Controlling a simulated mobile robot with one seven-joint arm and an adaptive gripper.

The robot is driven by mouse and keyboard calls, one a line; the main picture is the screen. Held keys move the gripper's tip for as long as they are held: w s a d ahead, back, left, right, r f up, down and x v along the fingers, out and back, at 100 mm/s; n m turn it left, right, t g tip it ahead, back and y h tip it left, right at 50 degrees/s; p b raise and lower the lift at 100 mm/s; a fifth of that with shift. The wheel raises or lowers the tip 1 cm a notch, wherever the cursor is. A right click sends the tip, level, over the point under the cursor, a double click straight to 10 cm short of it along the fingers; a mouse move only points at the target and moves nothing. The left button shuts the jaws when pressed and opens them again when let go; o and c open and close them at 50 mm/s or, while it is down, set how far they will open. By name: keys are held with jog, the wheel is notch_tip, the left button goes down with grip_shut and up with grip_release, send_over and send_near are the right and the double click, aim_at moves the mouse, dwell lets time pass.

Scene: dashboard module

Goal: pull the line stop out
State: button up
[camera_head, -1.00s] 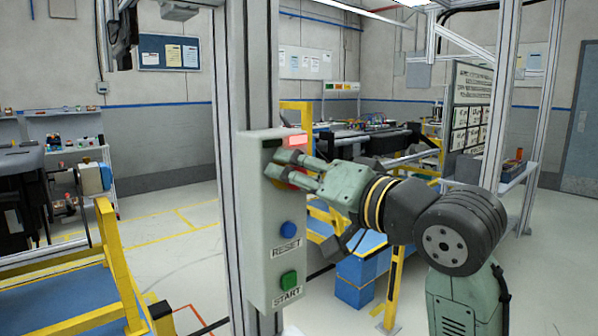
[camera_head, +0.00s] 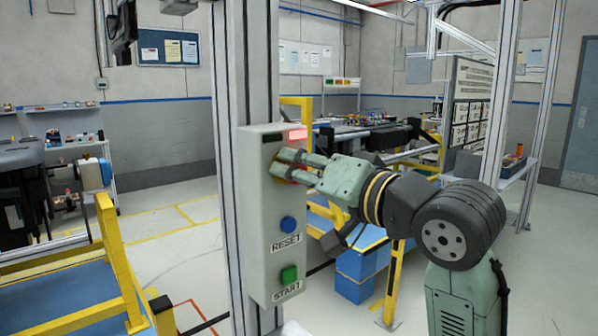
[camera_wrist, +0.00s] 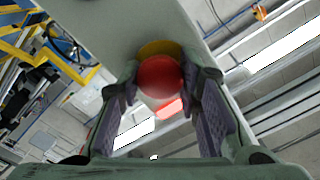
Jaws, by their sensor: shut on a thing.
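The line stop is a red round button (camera_wrist: 160,77) on a yellow base (camera_wrist: 160,48), near the top of a grey control box. In the wrist view it sits between my two fingertips. My gripper (camera_head: 284,168) is shut on it, with one finger on each side. In the head view my fingers hide most of the button. The control box (camera_head: 258,235) is fixed to an upright metal post. A lit red lamp (camera_head: 296,135) shows at its upper edge.
Below the line stop on the same box are a blue RESET button (camera_head: 288,225) and a green START button (camera_head: 289,274). A yellow frame (camera_head: 122,265) stands at left. A blue box (camera_head: 360,272) lies behind my arm.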

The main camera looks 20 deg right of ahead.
jog(key=shift+s, duration=0.1)
grip_shut()
jog(key=shift+s+d, duration=0.15)
jog(key=shift+s, duration=0.25)
jog(key=o, duration=0.8)
grip_release()
jog(key=shift+c, duration=0.2)
jog(key=shift+o, duration=1.3)
jog(key=shift+s+d, duration=0.1)
jog(key=shift+s, duration=0.05)
jog(key=shift+o, duration=0.9)
jog(key=v, duration=1.2)
